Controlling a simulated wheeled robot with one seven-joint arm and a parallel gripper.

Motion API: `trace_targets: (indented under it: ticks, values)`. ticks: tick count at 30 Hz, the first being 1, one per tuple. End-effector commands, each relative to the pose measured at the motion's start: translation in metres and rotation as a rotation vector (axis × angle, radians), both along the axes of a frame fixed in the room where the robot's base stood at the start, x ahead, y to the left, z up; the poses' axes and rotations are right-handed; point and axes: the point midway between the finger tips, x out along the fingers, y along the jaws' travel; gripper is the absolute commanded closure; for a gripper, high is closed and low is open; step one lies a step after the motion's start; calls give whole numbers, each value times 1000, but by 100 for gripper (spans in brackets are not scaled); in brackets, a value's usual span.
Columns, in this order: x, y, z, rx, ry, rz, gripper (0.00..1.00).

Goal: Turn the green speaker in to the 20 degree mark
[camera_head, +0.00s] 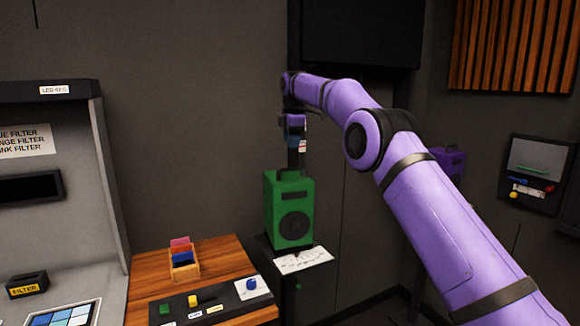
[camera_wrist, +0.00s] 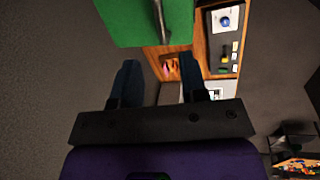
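The green speaker (camera_head: 289,212) stands upright on a dark stand, its round cone facing forward and to the right. A white sheet with fine markings (camera_head: 303,260) lies at its front foot; the individual degree marks are too small to read. My gripper (camera_head: 296,157) points down just above the speaker's top. In the wrist view, my gripper (camera_wrist: 160,72) has its two dark fingers well apart with nothing between them. The speaker's green top (camera_wrist: 125,22) and dark handle (camera_wrist: 161,22) lie beyond the fingertips. I cannot see any contact.
A wooden table (camera_head: 225,259) at left carries a small card box (camera_head: 184,265) and a dark control panel (camera_head: 215,303) with a blue ball. A grey console (camera_head: 110,190) stands further left. A purple speaker (camera_head: 450,162) is partly hidden behind my arm. A wall board (camera_head: 536,172) hangs at right.

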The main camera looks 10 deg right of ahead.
Motion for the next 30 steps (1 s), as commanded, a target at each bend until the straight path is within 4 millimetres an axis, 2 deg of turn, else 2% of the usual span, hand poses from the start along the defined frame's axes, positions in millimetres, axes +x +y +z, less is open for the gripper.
trace_targets:
  ticks: [9, 15, 21, 29, 30]
  values:
    - [10, 1, -55, 0, 3, -2, 60]
    - [15, 2, -81, 0, 2, -2, 60]
    - [18, 2, -92, 0, 0, -2, 60]
    - [18, 2, -93, 0, 0, -2, 60]
    - [18, 2, -93, 0, 0, -2, 65]
